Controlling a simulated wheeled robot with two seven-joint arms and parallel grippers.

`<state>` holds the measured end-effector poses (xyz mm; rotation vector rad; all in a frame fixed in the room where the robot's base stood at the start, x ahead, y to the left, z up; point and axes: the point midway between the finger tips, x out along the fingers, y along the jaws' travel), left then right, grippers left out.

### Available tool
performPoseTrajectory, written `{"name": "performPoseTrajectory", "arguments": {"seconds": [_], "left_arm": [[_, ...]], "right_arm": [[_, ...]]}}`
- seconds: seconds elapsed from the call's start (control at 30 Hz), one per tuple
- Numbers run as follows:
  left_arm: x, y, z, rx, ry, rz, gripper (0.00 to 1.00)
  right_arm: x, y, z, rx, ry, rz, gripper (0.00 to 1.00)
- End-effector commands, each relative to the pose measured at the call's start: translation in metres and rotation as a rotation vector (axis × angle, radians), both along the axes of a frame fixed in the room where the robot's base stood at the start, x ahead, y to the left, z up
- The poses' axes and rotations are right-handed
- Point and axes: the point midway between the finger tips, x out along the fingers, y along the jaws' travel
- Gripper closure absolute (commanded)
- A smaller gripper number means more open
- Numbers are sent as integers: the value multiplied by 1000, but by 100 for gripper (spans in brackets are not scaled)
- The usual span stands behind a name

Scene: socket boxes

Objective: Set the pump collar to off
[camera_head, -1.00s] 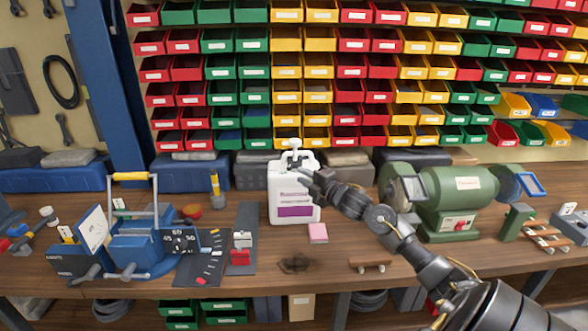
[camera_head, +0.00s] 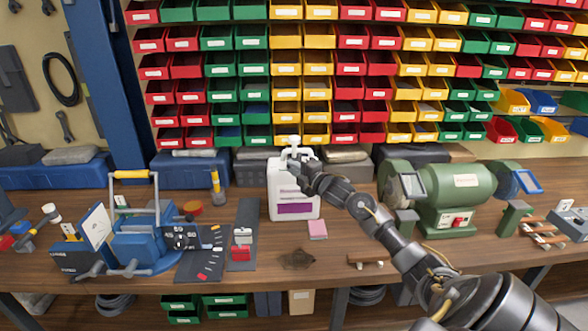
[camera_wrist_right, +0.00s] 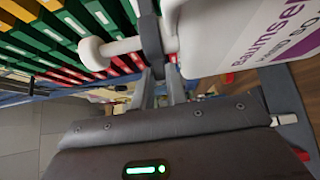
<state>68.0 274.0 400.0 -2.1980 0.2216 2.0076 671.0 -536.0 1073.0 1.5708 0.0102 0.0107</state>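The white pump bottle (camera_head: 281,202) with a purple label band stands upright on the bench. Its pump head (camera_head: 294,142) sticks up above the shoulder. My right gripper (camera_head: 295,163) is at the bottle's neck, over the pump collar. In the right wrist view the bottle body (camera_wrist_right: 215,40) is at the upper right and the white pump stem with its round end (camera_wrist_right: 95,52) points left. The right gripper's dark fingers (camera_wrist_right: 155,50) cross the neck between them and look closed on the collar, most of which they hide. I cannot read any collar mark. My left gripper is not in view.
A pink sponge (camera_head: 317,229) lies just in front of the bottle. A green bench grinder (camera_head: 455,197) stands to the right. A blue device with a handle (camera_head: 140,240) and a dark panel with a red block (camera_head: 240,255) are to the left. Bins fill the wall behind.

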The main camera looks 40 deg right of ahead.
Motion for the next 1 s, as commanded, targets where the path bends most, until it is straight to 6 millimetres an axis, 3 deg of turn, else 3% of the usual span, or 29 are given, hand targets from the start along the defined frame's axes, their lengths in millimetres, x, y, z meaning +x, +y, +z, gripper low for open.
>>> {"name": "performPoseTrajectory", "arguments": {"seconds": [0.37,0.77,1.0], "left_arm": [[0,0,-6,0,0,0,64],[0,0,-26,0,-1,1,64],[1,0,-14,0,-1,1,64]], "right_arm": [[3,5,-2,2,1,-81,100],[19,16,-3,7,3,-412,100],[32,21,2,5,7,-636,100]]}}
